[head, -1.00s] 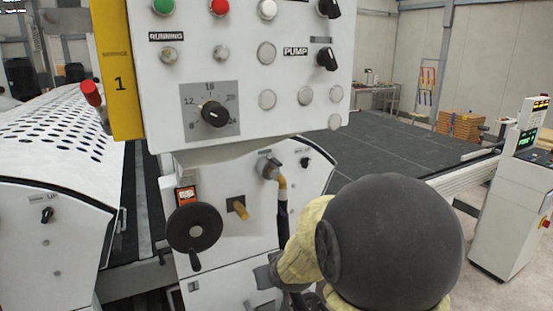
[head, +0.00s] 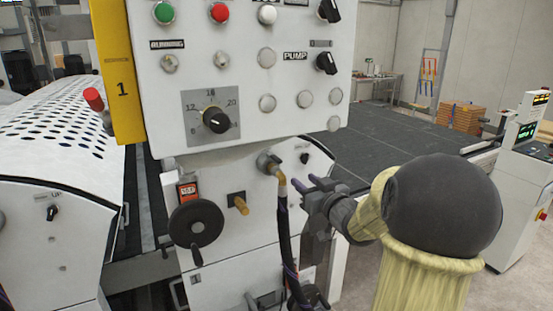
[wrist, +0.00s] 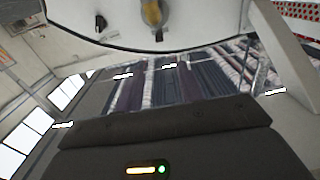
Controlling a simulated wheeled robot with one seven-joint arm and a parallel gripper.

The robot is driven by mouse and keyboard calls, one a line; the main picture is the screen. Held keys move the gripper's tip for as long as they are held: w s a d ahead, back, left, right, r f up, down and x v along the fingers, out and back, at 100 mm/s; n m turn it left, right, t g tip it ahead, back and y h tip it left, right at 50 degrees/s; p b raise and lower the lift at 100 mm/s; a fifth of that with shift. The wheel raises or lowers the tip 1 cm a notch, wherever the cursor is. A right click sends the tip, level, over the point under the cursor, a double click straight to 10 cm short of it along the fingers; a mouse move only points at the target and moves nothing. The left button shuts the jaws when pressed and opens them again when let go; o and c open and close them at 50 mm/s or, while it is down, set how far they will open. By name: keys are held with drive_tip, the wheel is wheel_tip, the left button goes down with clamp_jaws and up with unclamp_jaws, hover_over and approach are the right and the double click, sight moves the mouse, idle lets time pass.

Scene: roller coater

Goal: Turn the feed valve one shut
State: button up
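A small brass-coloured lever (head: 239,204) on a dark square plate sits on the white front below the control box. A brass hose fitting (head: 276,168), with a dark hose hanging from it, is to its upper right. No label shows which of them is feed valve one. My gripper (head: 304,190) is right of the fitting and hose, fingers pointing left. Its fingers look apart, with nothing seen between them. A brass-coloured part (wrist: 152,13) shows at the top of the wrist view on a white panel; I cannot tell which one it is.
A black handwheel (head: 196,224) is left of the lever. The control box (head: 240,80) with knobs and buttons overhangs above. The dark hose (head: 285,235) hangs between my gripper and the lever. A perforated white cover (head: 55,115) is at left. Open floor (head: 515,280) shows at lower right.

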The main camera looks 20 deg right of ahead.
sight(278, 159)
drive_tip(key=shift+w, duration=0.1)
drive_tip(key=w+p, duration=0.2)
drive_tip(key=w, duration=0.3)
drive_tip(key=w+p, duration=0.2)
drive_tip(key=w, duration=0.3)
drive_tip(key=w+p, duration=0.2)
drive_tip(key=w, duration=0.4)
drive_tip(key=shift+a+r, duration=0.15)
drive_tip(key=shift+a, duration=0.15)
drive_tip(key=shift+w, duration=0.6)
clamp_jaws()
